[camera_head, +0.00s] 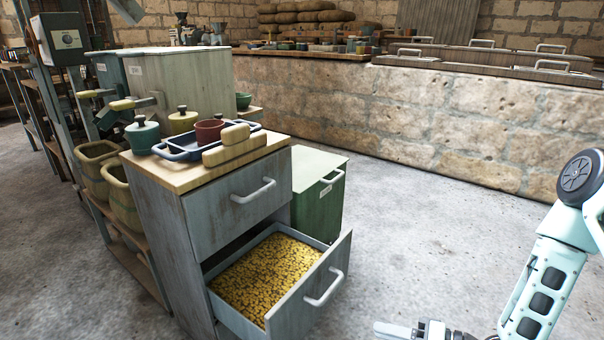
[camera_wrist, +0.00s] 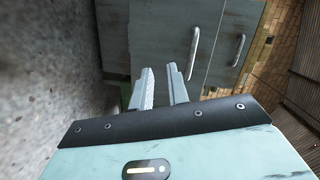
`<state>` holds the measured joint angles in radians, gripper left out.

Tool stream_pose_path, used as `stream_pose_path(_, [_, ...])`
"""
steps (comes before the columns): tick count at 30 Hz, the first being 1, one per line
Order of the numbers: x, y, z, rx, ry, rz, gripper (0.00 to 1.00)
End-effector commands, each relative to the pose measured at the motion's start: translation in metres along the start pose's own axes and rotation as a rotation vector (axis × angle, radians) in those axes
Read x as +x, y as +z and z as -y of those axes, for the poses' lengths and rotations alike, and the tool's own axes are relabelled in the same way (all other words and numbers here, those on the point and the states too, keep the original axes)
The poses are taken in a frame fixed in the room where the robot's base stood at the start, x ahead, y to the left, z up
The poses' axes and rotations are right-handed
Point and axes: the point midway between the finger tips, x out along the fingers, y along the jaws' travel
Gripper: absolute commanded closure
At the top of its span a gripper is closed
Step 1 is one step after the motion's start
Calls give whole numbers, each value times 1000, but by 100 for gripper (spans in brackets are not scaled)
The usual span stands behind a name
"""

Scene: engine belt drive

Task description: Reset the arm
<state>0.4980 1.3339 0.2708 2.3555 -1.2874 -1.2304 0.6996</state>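My gripper (camera_head: 410,329) shows at the bottom edge of the head view, at the end of my pale green arm on the right. It is to the right of the open lower drawer and apart from it. In the wrist view the two fingers (camera_wrist: 163,88) stand apart with a gap between them, and nothing is held there. The grey cabinet with drawer handles shows beyond the fingers. Part of the gripper is cut off by the bottom of the head view.
The lower drawer (camera_head: 340,262) is pulled out and full of yellow pieces. The upper drawer (camera_head: 236,202) is shut. A green bin (camera_head: 319,208) stands behind. The floor (camera_head: 430,220) to the right is clear.

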Motion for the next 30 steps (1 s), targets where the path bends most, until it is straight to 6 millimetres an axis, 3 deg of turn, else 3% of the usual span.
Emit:
stream_pose_path(8, [18,-27,29,-378,437,279,83])
stream_pose_path(11, [17,-35,50,-484,572,360,83])
stream_pose_path(17, [5,-38,109,-639,804,502,83])
stream_pose_path(23, [-19,-16,185,-720,966,636,83])
stream_pose_path(30, [-54,32,262,-734,1041,783,83])
